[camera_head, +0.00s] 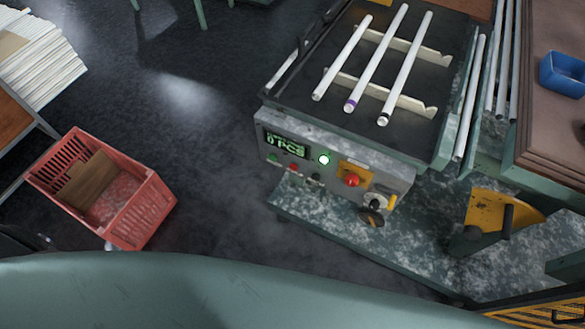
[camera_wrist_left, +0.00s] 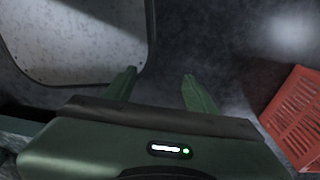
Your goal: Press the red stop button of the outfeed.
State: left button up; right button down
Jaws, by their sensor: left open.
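The outfeed's control panel (camera_head: 327,161) faces the front of the machine in the head view. A large red button (camera_head: 352,181) sits on a yellow plate on it, right of a lit green button (camera_head: 324,160). A smaller red button (camera_head: 293,168) is further left, below the green-lit display (camera_head: 287,143). My left gripper (camera_wrist_left: 157,76) is open and empty in the left wrist view, with dark floor beyond its fingers. The panel does not show in that view. Neither gripper shows in the head view.
A red crate (camera_head: 148,219) stands on the floor at the left; a red crate (camera_wrist_left: 295,115) also shows in the left wrist view. A yellow-topped device (camera_head: 487,212) stands at the right. The floor between crate and machine is clear.

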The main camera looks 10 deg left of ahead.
pick_arm(q)
grip_shut()
dwell(1.5)
